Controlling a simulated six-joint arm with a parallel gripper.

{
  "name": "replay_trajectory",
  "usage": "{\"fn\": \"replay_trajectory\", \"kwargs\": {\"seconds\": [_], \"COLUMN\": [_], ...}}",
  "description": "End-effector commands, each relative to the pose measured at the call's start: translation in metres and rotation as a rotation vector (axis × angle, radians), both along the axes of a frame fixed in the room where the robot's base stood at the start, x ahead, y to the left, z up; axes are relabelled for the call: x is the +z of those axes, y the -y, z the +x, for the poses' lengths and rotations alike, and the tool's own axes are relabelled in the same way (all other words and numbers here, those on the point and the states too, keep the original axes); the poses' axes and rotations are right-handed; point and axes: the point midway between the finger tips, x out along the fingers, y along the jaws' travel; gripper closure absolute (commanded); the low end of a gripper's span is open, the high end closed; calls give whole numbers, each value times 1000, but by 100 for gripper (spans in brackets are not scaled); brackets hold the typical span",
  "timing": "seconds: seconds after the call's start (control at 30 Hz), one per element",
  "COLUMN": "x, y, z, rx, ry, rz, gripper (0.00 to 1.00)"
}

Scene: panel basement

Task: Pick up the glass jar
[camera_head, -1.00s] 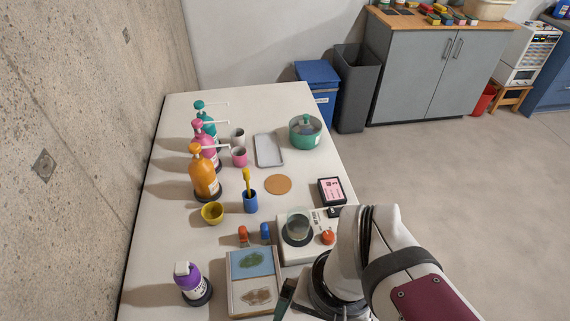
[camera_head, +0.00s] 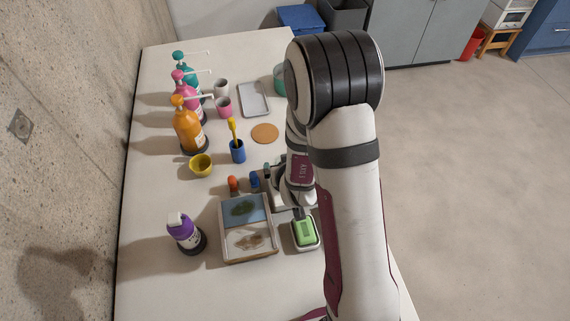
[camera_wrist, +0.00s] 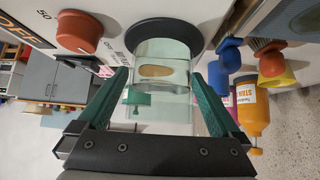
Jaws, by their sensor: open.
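The clear glass jar (camera_wrist: 162,82) stands on a round black plate (camera_wrist: 175,30) in the wrist view, which looks upside down. My gripper (camera_wrist: 160,76) is open, with one green finger to each side of the jar. The right finger overlaps the jar's edge in the picture. I cannot tell whether either finger touches it. A tan coaster and a green pot show through the glass. In the head view my arm hides the jar and most of the gripper.
A white appliance (camera_wrist: 120,25) with a red knob (camera_wrist: 79,32) bears the black plate. The tan coaster (camera_head: 265,133) lies behind.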

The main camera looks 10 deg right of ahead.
Motion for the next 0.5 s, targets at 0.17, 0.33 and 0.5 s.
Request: {"fn": "replay_trajectory", "kwargs": {"seconds": [0.17,0.33,0.5], "x": [-2,-2,-2], "y": [0,0,0], "z": [2,2,2], "rx": [0,1,1], "ry": [0,0,0], "rz": [0,0,0], "gripper": [0,18,49]}}
